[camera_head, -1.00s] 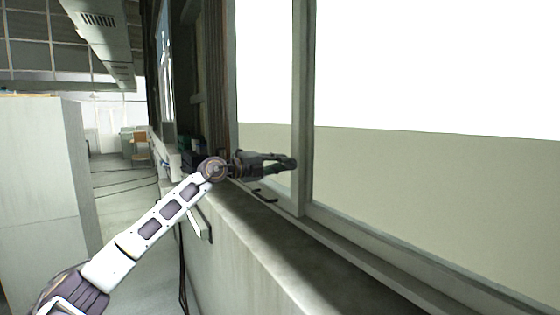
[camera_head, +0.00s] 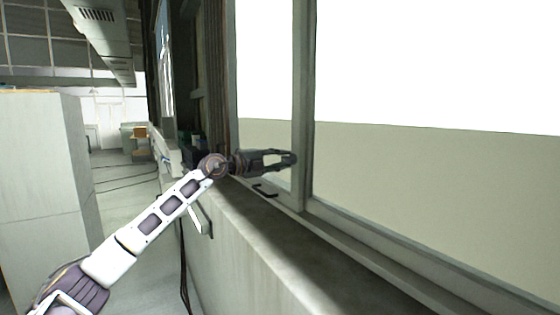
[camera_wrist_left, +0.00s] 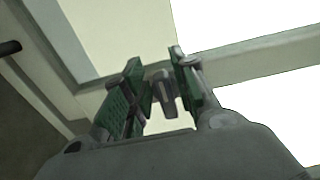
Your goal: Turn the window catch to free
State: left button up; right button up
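The window catch (camera_wrist_left: 164,92) is a small grey lever on the window frame, seen in the left wrist view between my left gripper's green finger pads. My left gripper (camera_wrist_left: 160,85) is open around it, with the pads apart on either side; contact cannot be made out. In the head view, my left gripper (camera_head: 288,160) reaches in from the left and its tips are at the upright window post (camera_head: 304,100). The catch is hidden there behind the fingers. My right gripper is in neither view.
A dark bent handle (camera_head: 265,190) sits low on the window frame, below my left gripper. The sill (camera_head: 262,222) runs under the forearm toward the front right. A pale cabinet (camera_head: 40,190) stands at the left. Floor between cabinet and wall is open, with cables across it.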

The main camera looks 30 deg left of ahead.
pick_arm(q)
jog(key=shift+o, duration=0.4)
jog(key=v, duration=0.7)
jog(key=shift+s+a, duration=0.15)
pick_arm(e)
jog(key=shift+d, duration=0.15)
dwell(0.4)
pick_arm(q)
jog(key=shift+m, duration=0.3)
dwell(0.6)
